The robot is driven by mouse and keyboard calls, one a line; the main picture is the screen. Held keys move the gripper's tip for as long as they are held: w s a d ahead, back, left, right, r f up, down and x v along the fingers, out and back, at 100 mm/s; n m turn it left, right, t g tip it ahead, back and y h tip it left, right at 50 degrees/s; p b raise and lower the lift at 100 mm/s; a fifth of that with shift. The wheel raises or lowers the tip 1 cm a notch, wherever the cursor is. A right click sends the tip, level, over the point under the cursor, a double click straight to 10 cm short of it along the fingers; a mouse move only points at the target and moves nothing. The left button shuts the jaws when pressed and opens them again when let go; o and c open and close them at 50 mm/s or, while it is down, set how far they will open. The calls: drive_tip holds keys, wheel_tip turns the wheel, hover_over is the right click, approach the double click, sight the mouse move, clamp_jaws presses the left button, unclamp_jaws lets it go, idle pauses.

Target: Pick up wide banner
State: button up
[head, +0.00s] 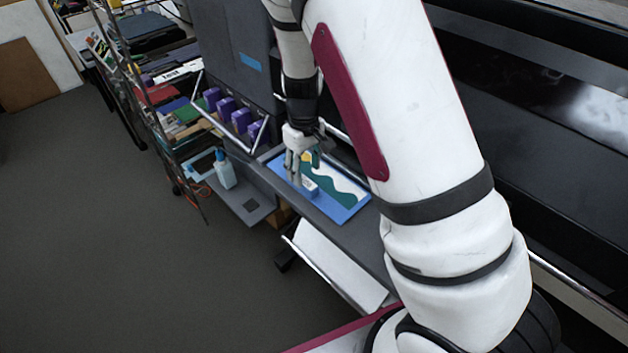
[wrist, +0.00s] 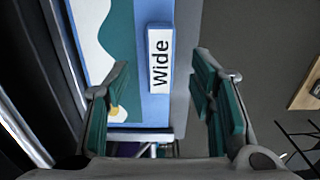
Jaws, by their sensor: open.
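The wide banner (head: 345,192) is a flat panel with a blue border, a white field and a green wavy shape. It lies on a dark grey shelf in the head view. In the wrist view the banner (wrist: 122,38) has a white label block reading "Wide" (wrist: 159,62) on its blue edge. My gripper (head: 302,172) is over the banner's near left part, around that block. In the wrist view my gripper (wrist: 163,78) is open, with one finger on each side of the label and gaps between. Whether the fingers touch the banner cannot be told.
Several purple boxes (head: 226,108) stand in a rack left of the shelf. A pale blue bottle (head: 225,172) stands on a lower ledge. A white tilted sheet (head: 325,262) is below the shelf. A large dark machine is on the right. Grey floor (head: 90,230) at left is clear.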

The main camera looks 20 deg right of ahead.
sight(304, 180)
drive_tip(key=shift+w+a+f+p, duration=0.15)
drive_tip(key=shift+f+p, duration=0.1)
drive_tip(key=shift+f, duration=1.1)
drive_tip(key=shift+w+f+p, duration=0.1)
drive_tip(key=shift+f+p, duration=0.15)
drive_tip(key=shift+f, duration=1.1)
clamp_jaws()
